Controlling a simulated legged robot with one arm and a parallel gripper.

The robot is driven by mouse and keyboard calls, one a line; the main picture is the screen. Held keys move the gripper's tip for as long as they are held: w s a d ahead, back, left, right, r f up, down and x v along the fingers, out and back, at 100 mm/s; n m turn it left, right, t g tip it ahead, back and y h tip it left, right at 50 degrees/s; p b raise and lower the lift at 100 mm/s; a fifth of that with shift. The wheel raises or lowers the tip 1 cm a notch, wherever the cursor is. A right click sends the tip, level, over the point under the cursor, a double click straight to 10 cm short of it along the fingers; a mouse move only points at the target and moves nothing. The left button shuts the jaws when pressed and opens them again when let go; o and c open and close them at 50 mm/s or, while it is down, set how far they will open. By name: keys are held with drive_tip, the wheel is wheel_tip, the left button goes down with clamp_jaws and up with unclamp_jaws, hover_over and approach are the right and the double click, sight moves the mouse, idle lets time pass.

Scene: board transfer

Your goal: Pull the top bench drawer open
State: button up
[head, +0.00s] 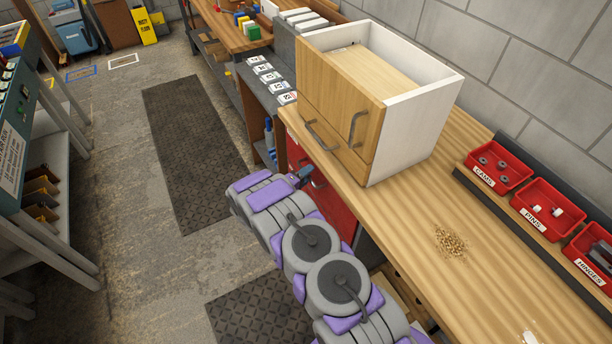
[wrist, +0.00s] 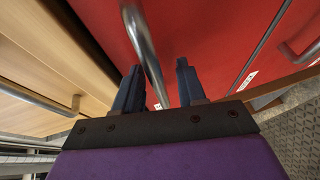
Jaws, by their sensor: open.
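The red bench drawer front (head: 335,205) is below the wooden bench top in the head view, partly hidden by my arm. In the wrist view the red drawer front (wrist: 215,35) fills the upper middle. Its curved metal handle (wrist: 146,50) runs down between my two dark fingers, closer to the left one. My gripper (wrist: 158,82) is open, with a gap on the handle's right side. In the head view my gripper (head: 304,176) is small and at the red front; its fingers are hard to make out there.
A white and wood cabinet (head: 425,100) with two handles stands on the bench top (head: 400,225) above. Red bins (head: 498,165) line the bench's back edge. Another handle (wrist: 300,50) shows at the wrist view's right. The floor (head: 130,230) to the left is mostly clear.

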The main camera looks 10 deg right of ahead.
drive_tip(key=shift+c, duration=0.3)
clamp_jaws()
drive_tip(key=shift+s, duration=0.1)
